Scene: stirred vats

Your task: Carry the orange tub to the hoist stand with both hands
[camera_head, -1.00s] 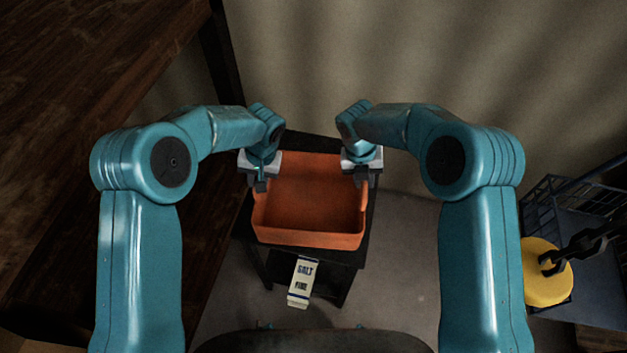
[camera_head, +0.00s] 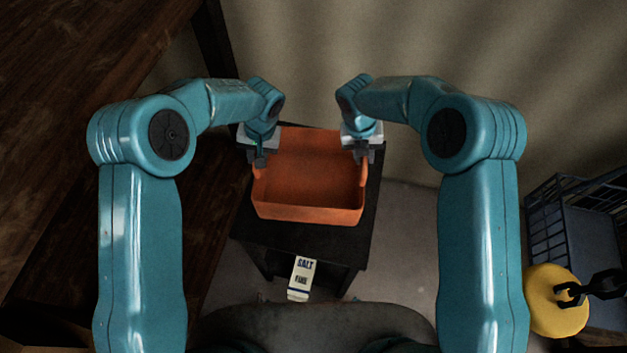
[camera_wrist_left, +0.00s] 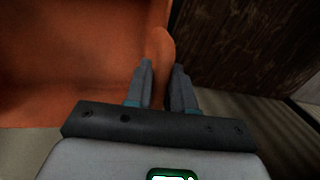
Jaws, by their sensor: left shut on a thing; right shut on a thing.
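The orange tub (camera_head: 308,213) is an open box, upright, and looks empty inside. It is over a black stand (camera_head: 300,238); I cannot tell whether it touches the top. My left gripper (camera_head: 259,158) is shut on its left side. In the left wrist view the fingers (camera_wrist_left: 160,80) straddle an orange tab of the tub (camera_wrist_left: 60,60). My right gripper (camera_head: 363,155) is shut on the tub's right side, level with the left one. The fingertips are partly hidden in the head view. No thing is clearly marked as the hoist stand.
A white carton marked SALT (camera_head: 302,278) is low at the stand's front. A dark wooden surface (camera_head: 80,70) fills the left. At right are a blue wire basket (camera_head: 575,235) and a yellow round block with a black chain (camera_head: 552,310). A pale wall (camera_head: 420,50) stands behind.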

